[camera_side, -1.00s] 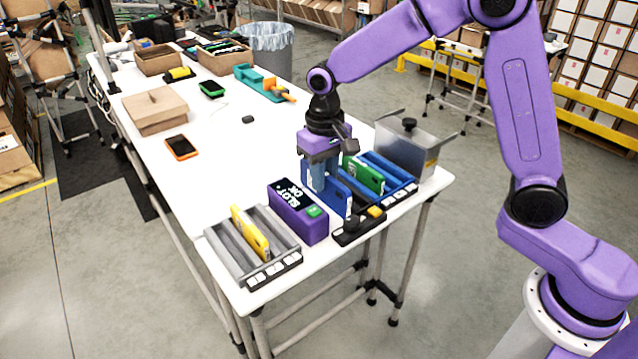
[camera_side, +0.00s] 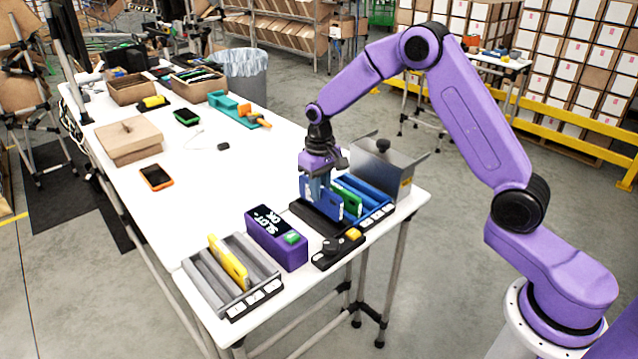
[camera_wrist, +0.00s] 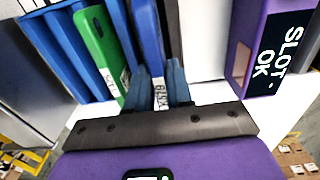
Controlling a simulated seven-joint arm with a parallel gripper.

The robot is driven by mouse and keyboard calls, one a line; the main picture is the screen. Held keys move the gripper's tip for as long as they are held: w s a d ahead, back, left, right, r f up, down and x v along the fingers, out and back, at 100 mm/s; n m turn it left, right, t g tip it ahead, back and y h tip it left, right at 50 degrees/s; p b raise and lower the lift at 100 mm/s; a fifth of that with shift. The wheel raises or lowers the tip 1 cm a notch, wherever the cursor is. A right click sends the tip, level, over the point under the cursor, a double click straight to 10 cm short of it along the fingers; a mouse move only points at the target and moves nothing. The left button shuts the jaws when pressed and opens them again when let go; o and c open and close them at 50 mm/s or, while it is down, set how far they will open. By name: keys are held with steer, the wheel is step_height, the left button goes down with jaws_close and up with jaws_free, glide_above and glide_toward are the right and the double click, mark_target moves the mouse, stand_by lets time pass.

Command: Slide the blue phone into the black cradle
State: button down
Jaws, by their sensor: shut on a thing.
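My gripper (camera_side: 320,188) is shut on the blue phone (camera_side: 332,209), which stands on edge, close to upright. In the wrist view my fingers (camera_wrist: 161,88) pinch the blue phone (camera_wrist: 149,38) near its labelled end. The black cradle (camera_side: 300,209) lies under and beside the phone, between the purple box and the blue cradle. Its dark wall also shows just right of the phone in the wrist view (camera_wrist: 173,28). The phone is over or within the cradle; its lower edge is partly hidden, so I cannot tell how deep it sits.
A green phone (camera_side: 347,198) stands in the blue cradle (camera_side: 378,203), close right of the blue phone. A grey cradle (camera_side: 203,274) holds a yellow phone (camera_side: 228,262). A metal box (camera_side: 385,170) stands behind.

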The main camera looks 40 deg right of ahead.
steer(key=shift+f, duration=1.5)
steer(key=shift+f, duration=0.35)
stand_by(0.4)
steer(key=c, duration=0.9)
jaws_free()
steer(key=shift+c, duration=0.2)
step_height(320, 180, up, 18)
steer(key=shift+f, duration=0.25)
steer(key=shift+r, duration=0.1)
step_height(320, 180, up, 7)
glide_above(320, 209)
steer(key=shift+w+d, duration=0.35)
steer(key=shift+w, duration=0.1)
